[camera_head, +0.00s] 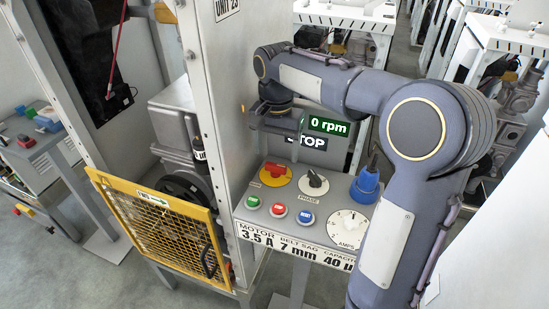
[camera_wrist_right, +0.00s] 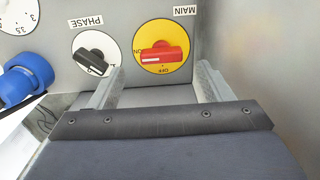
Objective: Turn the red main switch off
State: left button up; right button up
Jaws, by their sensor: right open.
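The red main switch (camera_head: 275,172) sits on a round yellow plate at the upper left of the control panel. In the right wrist view, which shows the panel upside down, the red handle (camera_wrist_right: 163,52) lies crosswise, its left end at the ON mark. The OFF mark shows below the handle on the plate. My right gripper (camera_head: 277,122) is above the panel's back edge, behind the switch. Its open fingers (camera_wrist_right: 158,74) point toward the panel on either side of the switch, with nothing between them. My left gripper is out of view.
The black PHASE knob (camera_head: 315,182) is beside the switch. Green, red and blue buttons (camera_head: 278,210) lie in front, with a blue plug (camera_head: 365,186) and white AMPS dial (camera_head: 347,229) at right. A tall frame post (camera_head: 205,110) and yellow mesh guard (camera_head: 160,232) stand left.

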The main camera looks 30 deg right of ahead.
aim_at(276, 165)
jog(key=shift+f, duration=2.2)
jog(key=c, duration=1)
